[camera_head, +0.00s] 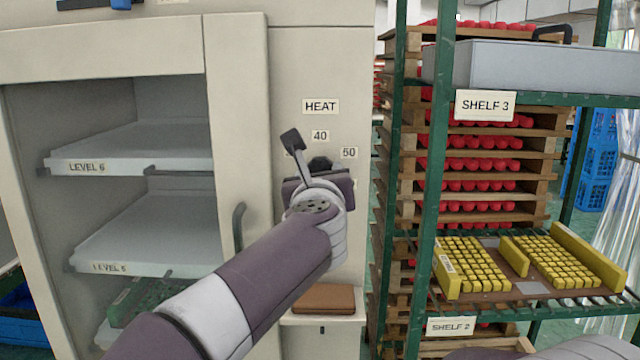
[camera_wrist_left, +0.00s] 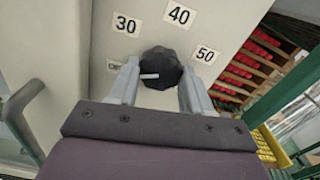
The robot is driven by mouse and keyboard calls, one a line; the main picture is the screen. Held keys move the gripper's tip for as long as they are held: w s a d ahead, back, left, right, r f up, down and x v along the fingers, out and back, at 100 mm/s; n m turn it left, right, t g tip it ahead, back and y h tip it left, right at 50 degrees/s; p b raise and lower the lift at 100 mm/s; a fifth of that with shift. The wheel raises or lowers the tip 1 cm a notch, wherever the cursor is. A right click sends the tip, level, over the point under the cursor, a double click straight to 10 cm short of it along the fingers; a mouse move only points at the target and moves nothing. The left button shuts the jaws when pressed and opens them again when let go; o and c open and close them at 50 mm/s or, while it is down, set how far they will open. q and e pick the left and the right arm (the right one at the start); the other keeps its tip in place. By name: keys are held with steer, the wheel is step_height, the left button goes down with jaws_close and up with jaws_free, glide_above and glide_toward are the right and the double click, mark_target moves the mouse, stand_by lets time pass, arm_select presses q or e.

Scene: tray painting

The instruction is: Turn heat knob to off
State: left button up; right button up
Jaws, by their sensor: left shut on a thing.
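The black heat knob (camera_wrist_left: 161,62) sits on the cream oven front below the 40 label (camera_wrist_left: 179,14). Its white pointer mark points left, toward a small label (camera_wrist_left: 113,65) partly hidden by a finger. My left gripper (camera_wrist_left: 160,85) is shut on the knob, one finger on each side. In the head view the knob (camera_head: 320,162) shows only in part above my left gripper (camera_head: 319,178), whose fingertips are hidden by my wrist. The HEAT sign (camera_head: 321,106) is above. My right gripper is not in view.
Left of the knob is the oven's door frame with a handle (camera_head: 238,226) and trays on levels. A brown block (camera_head: 323,299) lies on a ledge below. To the right, a green rack (camera_head: 445,120) holds a grey tray and yellow pieces.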

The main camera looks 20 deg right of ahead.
arm_select(q)
steer(key=shift+f+n, duration=0.15)
steer(key=shift+n, duration=0.45)
steer(key=o, duration=1)
steer(key=shift+o, duration=0.2)
steer(key=b+v, duration=0.2)
steer(key=v, duration=1)
steer(key=shift+s, duration=0.4)
